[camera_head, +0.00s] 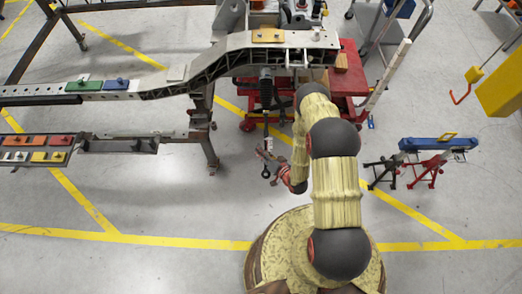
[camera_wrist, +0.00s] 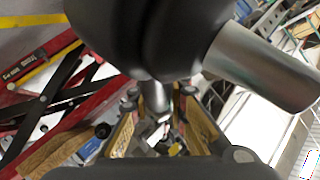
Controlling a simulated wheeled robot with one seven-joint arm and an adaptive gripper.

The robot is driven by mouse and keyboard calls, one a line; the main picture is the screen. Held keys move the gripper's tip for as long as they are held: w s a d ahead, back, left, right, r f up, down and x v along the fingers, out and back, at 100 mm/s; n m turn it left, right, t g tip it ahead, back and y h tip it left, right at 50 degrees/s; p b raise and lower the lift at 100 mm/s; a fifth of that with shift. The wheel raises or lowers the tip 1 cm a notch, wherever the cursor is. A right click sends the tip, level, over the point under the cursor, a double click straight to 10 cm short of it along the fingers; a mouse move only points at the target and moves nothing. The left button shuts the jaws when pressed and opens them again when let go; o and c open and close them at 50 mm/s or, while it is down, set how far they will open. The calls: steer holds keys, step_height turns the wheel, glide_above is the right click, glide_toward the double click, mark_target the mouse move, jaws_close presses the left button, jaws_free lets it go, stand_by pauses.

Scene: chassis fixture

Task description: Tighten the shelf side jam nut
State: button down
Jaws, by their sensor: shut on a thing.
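My gripper (camera_head: 268,160) is low at the left of my arm, near the lower end of a thin dark rod (camera_head: 266,128) that hangs below the chassis rail. In the wrist view my gripper (camera_wrist: 160,128) has its two fingers either side of a small metal part (camera_wrist: 157,132), and it is shut on it. A grey metal cylinder (camera_wrist: 156,95) stands just above that part. Large dark round shapes cover the top middle of the wrist view. The jam nut itself is too small and hidden to make out clearly.
The long chassis rail (camera_head: 225,60) crosses above my gripper, with a black coil spring (camera_head: 266,88) under it. A red cart (camera_head: 345,85) stands behind my arm. Black and red stands (camera_head: 425,170) are at the right.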

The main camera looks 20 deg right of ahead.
mark_target(269, 150)
steer(key=d+g+h, duration=0.1)
steer(key=h, duration=0.2)
steer(key=d+g+h, duration=0.1)
steer(key=h, duration=0.3)
steer(key=d+f+n+g+h+b, duration=0.1)
steer(key=h, duration=0.3)
steer(key=shift+s, duration=0.3)
steer(key=shift+s+d+r+g+h+b, duration=0.15)
steer(key=shift+d+g+h+b, duration=0.2)
steer(key=shift+h, duration=0.4)
steer(key=shift+s+d+r+g+h+b, duration=0.15)
steer(key=shift+g+h+b, duration=0.2)
steer(key=shift+h, duration=0.4)
steer(key=c, duration=1.7)
jaws_free()
steer(key=shift+o, duration=0.2)
